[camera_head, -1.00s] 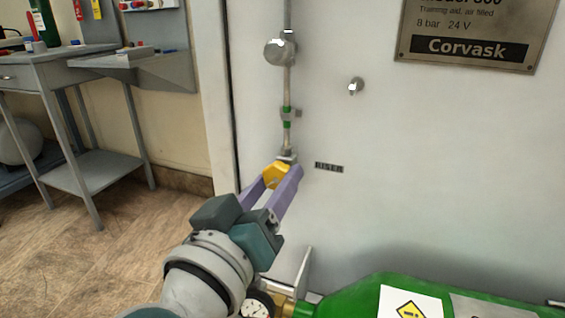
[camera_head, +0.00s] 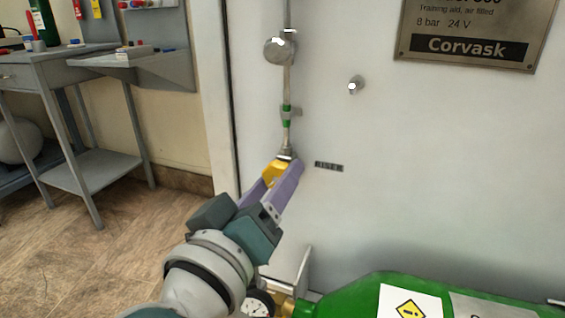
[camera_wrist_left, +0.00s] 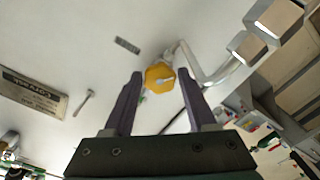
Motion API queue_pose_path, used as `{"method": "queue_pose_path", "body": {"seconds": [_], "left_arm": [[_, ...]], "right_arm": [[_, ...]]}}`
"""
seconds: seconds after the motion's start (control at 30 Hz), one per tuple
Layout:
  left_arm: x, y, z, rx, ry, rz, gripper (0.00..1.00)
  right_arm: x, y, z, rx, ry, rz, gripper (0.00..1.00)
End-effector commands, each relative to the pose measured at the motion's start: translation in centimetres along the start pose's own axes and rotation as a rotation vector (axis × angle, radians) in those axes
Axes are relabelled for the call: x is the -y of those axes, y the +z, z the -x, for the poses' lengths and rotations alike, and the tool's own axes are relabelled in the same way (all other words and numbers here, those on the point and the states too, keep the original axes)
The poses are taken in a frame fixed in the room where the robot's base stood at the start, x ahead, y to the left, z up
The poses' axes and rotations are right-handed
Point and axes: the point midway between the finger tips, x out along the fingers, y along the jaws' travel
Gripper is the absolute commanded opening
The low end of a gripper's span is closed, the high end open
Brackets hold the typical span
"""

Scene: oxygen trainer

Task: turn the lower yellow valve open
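The lower yellow valve (camera_head: 274,172) is a faceted knob at the bottom end of a thin vertical pipe on the pale panel. In the left wrist view it is a yellow hexagon (camera_wrist_left: 160,77) with a pale mark on its face. My left gripper (camera_head: 280,170) reaches up to it from below. Its two purple fingers stand on either side of the valve. In the left wrist view narrow gaps show between the left fingertips (camera_wrist_left: 160,73) and the valve, so the gripper looks open around it. The fingers hide part of the knob in the head view. My right gripper is not in view.
A metal pipe (camera_head: 287,82) with green bands runs up to a round grey knob (camera_head: 278,51). A small peg (camera_head: 355,85) projects from the panel at right. A green cylinder (camera_head: 350,297) with a gauge (camera_head: 259,303) lies below. A grey table (camera_head: 100,165) stands at left.

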Motion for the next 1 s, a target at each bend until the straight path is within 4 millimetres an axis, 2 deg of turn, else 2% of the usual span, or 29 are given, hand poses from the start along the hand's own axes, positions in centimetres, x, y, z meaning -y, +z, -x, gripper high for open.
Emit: {"method": "queue_pose_path", "body": {"seconds": [0.03,0.17,0.47,0.57,0.8,1.0], "left_arm": [[0.0,0.0,0.0,0.0,0.0,0.0,0.64],[0.0,0.0,0.0,0.0,0.0,-0.001,0.78],[0.0,-0.1,0.4,0.0,0.0,-0.001,0.78],[0.0,-0.1,1.6,0.001,-0.002,-0.001,0.78],[-0.1,-0.1,6.5,0.003,-0.002,-0.002,0.78],[0.0,-0.1,9.3,0.002,0.0,-0.001,0.78]], "right_arm": [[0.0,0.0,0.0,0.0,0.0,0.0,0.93],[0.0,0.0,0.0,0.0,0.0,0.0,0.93],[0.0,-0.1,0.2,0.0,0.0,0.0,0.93],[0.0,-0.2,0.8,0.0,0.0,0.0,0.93],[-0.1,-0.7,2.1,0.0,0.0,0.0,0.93],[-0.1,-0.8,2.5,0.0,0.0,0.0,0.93]]}}
